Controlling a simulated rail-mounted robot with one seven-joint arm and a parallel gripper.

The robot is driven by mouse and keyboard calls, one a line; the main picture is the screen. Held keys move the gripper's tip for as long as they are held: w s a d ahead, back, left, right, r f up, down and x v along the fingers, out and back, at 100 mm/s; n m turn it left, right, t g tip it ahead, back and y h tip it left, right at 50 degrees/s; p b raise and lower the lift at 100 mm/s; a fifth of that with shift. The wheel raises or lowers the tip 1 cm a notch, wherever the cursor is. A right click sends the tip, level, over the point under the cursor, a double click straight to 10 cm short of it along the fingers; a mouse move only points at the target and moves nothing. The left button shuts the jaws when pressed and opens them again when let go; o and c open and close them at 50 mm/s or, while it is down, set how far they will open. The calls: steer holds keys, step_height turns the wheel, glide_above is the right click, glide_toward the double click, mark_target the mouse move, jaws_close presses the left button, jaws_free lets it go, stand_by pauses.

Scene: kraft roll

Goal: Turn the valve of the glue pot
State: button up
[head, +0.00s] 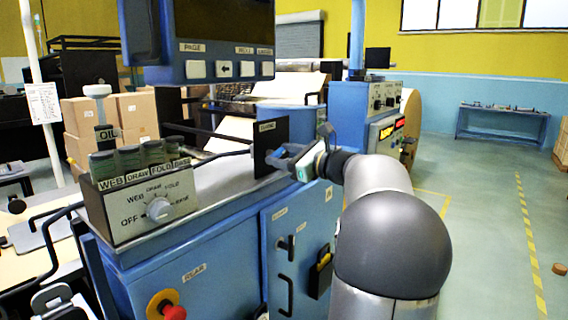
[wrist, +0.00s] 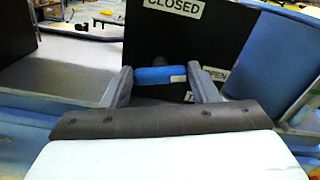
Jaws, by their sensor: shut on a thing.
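A black plate (head: 267,157) stands upright on the blue machine's top. In the wrist view the plate (wrist: 165,40) carries a CLOSED label (wrist: 172,8) at the top and an OPEN label (wrist: 216,73) lower right. A short blue valve handle (wrist: 153,76) with a pale right end lies across in front of it. My gripper (wrist: 160,78) is shut on this handle, one finger at each end. In the head view my gripper (head: 285,160) reaches the plate from the right and hides the handle. I cannot clearly make out the glue pot body.
A selector box with a grey knob (head: 158,208) and several green jars (head: 130,160) stand at the left. A dark-screened console (head: 222,69) hangs above. A red button (head: 172,310) and a cabinet door (head: 300,240) are on the machine's front.

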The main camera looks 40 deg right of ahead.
steer(key=shift+a+f+n+b, duration=0.1)
steer(key=shift+f+n+b, duration=0.1)
steer(key=shift+n+b, duration=3.5)
steer(key=shift+a+f+n+b, duration=0.1)
steer(key=shift+f+n+b, duration=0.05)
steer(key=shift+n+b, duration=3.5)
steer(key=shift+s, duration=0.1)
steer(key=o, duration=1)
steer(key=shift+r, duration=0.1)
steer(key=v, duration=1.7)
steer(key=shift+s+d, duration=0.2)
